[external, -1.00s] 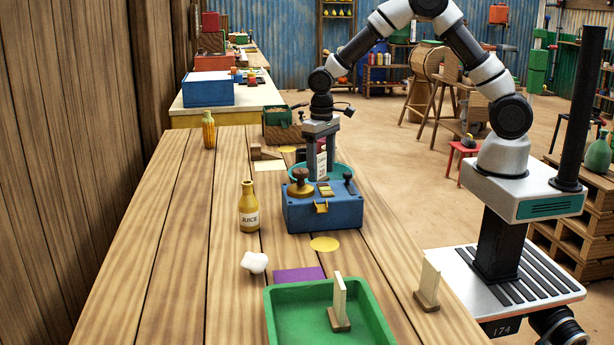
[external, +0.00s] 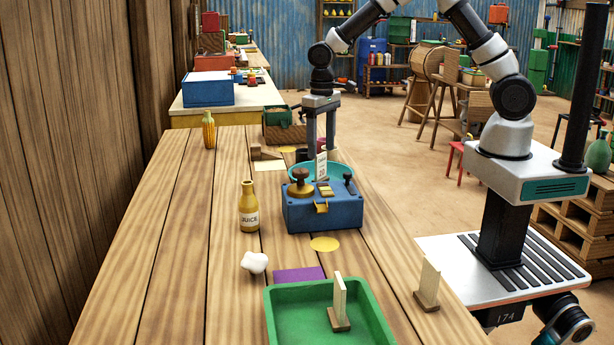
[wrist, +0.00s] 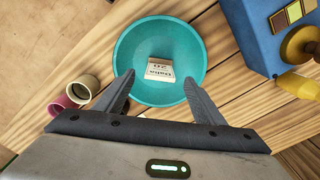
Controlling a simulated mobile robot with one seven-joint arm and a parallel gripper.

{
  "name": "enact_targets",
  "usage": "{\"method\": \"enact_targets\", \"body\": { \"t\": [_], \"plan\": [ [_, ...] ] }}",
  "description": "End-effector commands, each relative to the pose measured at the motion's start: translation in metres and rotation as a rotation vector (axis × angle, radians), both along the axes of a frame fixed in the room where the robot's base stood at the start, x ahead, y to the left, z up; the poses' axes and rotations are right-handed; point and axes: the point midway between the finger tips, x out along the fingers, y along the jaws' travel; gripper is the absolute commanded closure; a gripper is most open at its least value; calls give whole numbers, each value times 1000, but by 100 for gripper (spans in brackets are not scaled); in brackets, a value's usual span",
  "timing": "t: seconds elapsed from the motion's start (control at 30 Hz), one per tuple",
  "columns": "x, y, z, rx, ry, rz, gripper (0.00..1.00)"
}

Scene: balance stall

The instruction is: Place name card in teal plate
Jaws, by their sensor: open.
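The teal plate (external: 297,171) stands on the table behind the blue box and is round with a raised rim. It also shows in the wrist view (wrist: 135,50). The name card (wrist: 158,70), pale with dark print, lies inside the plate's rim in the wrist view. In the external view the name card (external: 321,166) shows above the blue box, leaning a little. My gripper (external: 320,148) is above the plate. In the wrist view my gripper (wrist: 158,82) has its fingers spread wide, with the card between and beyond them, touching neither finger.
A blue box (external: 322,214) with brass parts stands in front of the plate. Two cups (wrist: 82,88) are beside the plate in the wrist view. A juice bottle (external: 249,210), a green tray (external: 280,318) and a purple mat (external: 298,274) are nearer. The table's left side is mostly clear.

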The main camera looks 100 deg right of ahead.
Motion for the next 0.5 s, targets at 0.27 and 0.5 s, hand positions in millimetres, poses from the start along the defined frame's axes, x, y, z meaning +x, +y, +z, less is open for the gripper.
{"method": "enact_targets", "body": {
  "t": [0.27, 0.5],
  "plan": [
    [3, 4, 13, -8, -18, 23, 37],
    [12, 59, 142, -113, -217, 306, 37]
  ]
}}
